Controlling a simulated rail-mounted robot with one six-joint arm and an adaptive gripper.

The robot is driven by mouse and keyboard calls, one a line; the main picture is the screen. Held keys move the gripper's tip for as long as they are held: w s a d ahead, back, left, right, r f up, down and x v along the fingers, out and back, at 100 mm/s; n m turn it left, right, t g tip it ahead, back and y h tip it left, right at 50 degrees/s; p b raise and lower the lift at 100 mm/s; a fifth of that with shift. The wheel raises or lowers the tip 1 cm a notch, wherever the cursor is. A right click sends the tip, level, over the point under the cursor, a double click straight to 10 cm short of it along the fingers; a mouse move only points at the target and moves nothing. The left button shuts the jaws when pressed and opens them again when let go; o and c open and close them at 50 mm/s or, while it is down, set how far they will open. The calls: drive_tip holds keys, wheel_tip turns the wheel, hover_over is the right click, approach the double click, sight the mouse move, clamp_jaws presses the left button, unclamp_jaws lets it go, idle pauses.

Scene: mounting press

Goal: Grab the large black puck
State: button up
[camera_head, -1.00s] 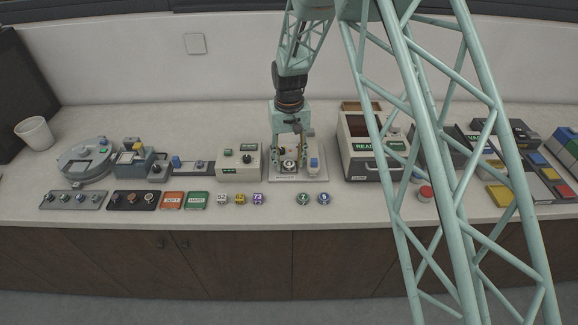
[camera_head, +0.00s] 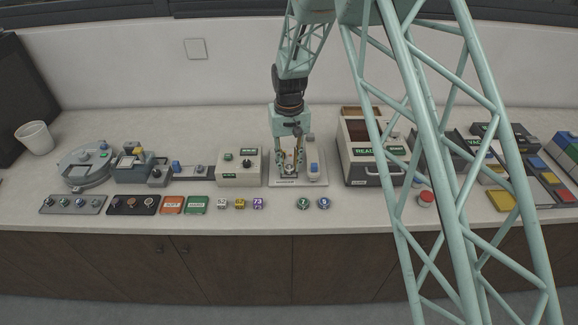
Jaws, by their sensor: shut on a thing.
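My gripper (camera_head: 288,170) is at the press station (camera_head: 309,182) in the middle of the counter, pointing down. Its fingers are shut on a small dark round piece with a silvery part, low over the station's pale base. The piece is mostly hidden between the fingers, so I cannot tell for sure that it is the large black puck. A black tray (camera_head: 133,202) to the left holds several small round pieces, some dark.
A beige control box (camera_head: 240,168) stands close to the left of the press, and a larger white machine with a green label (camera_head: 366,160) to the right. A red button (camera_head: 426,198) is farther right.

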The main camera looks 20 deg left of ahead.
sight(289, 167)
drive_tip(key=shift+r, duration=1.5)
drive_tip(key=s+d, duration=0.3)
drive_tip(key=s, duration=0.1)
drive_tip(key=s+d+r, duration=0.1)
drive_tip(key=s+d, duration=0.2)
drive_tip(key=s, duration=0.1)
drive_tip(key=s+d, duration=0.4)
drive_tip(key=shift+s+d+r, duration=0.1)
drive_tip(key=shift+s+r, duration=0.1)
